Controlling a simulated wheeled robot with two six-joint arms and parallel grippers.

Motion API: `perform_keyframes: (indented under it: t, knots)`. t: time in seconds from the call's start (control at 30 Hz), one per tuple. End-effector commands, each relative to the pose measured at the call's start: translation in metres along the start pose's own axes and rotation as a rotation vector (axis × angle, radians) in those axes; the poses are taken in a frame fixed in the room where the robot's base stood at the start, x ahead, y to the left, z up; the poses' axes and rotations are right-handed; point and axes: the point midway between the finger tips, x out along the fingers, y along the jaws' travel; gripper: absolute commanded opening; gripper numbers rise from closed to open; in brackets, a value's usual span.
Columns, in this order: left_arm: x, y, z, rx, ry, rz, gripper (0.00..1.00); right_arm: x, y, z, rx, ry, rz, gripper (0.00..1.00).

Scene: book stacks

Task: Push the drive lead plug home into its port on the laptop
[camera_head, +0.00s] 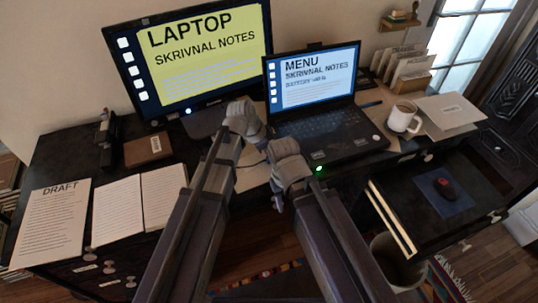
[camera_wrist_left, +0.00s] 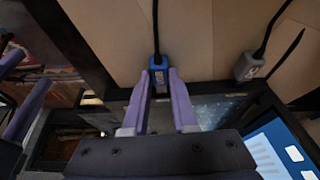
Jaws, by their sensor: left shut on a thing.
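The laptop (camera_head: 335,125) stands open on the desk, screen lit, with a black keyboard deck. In the left wrist view a blue plug (camera_wrist_left: 160,73) on a black lead sits between the purple fingertips of my left gripper (camera_wrist_left: 163,88), shut on it. In the head view my left gripper (camera_head: 243,118) is at the laptop's left, in front of the monitor, and hides the plug. My right gripper (camera_head: 288,165) is near the laptop's front left corner; its fingers do not show clearly. I cannot tell whether the plug touches the port, which I cannot make out.
A grey plug (camera_wrist_left: 249,66) on another black lead lies beside the blue one. The monitor (camera_head: 190,65) stands behind at left. A mug (camera_head: 403,117) is right of the laptop. Papers (camera_head: 55,220) lie at left. A mouse (camera_head: 445,188) rests on a lower surface at right.

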Motion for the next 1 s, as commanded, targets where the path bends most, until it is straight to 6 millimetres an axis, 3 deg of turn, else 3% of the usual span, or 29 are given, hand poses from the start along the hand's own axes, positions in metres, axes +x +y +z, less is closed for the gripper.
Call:
perform_keyframes:
  t: [0.9,0.93,1.0]
  knots:
    - [0.009,0.0,-0.021,0.0,0.0,0.0,0.0,0.0,0.0,0.0,0.0,0.0,0.0,0.5]
    - [0.008,0.0,-0.02,0.0,0.0,0.0,0.29,0.0,0.0,0.0,0.0,0.0,0.0,0.5]
    - [0.008,0.0,-0.02,0.0,0.0,0.0,0.37,0.0,0.0,0.0,0.0,0.0,0.0,0.5]
